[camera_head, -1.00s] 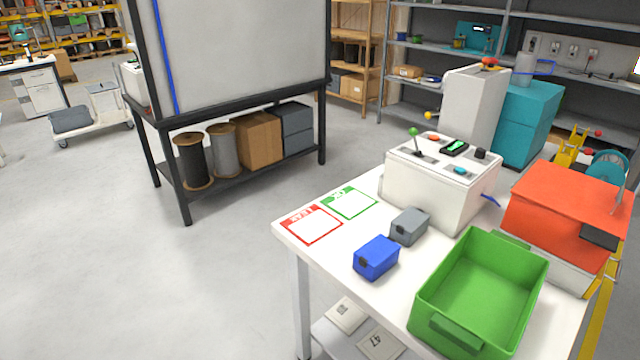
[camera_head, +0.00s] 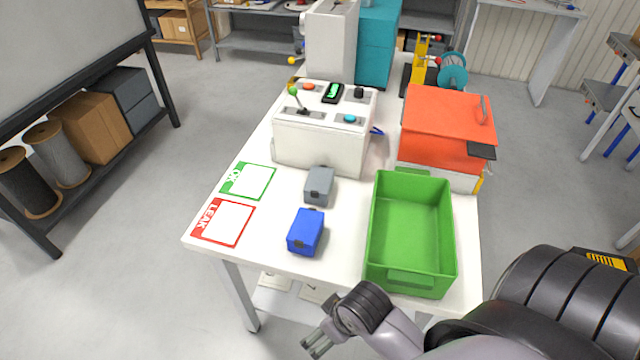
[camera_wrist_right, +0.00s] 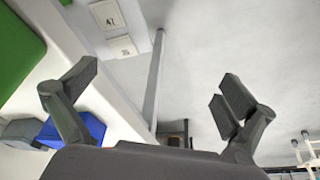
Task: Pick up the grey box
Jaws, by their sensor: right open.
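The small grey box (camera_head: 319,185) stands on the white table (camera_head: 270,232), between the white control box and the blue box (camera_head: 306,232). It also shows in the right wrist view (camera_wrist_right: 22,132), at the left edge, partly cut off beside the blue box (camera_wrist_right: 75,130). My right gripper (camera_head: 316,343) is in front of the table's near edge, nearer to me than both boxes. In the right wrist view its two fingers (camera_wrist_right: 150,92) are spread wide with nothing between them. My left gripper is not in view.
An empty green bin (camera_head: 412,235) stands right of the boxes. A white control box (camera_head: 322,130) with a joystick is behind the grey box, and an orange-lidded case (camera_head: 447,125) is behind the bin. LEAK (camera_head: 223,222) and OK (camera_head: 248,181) cards lie at the left edge.

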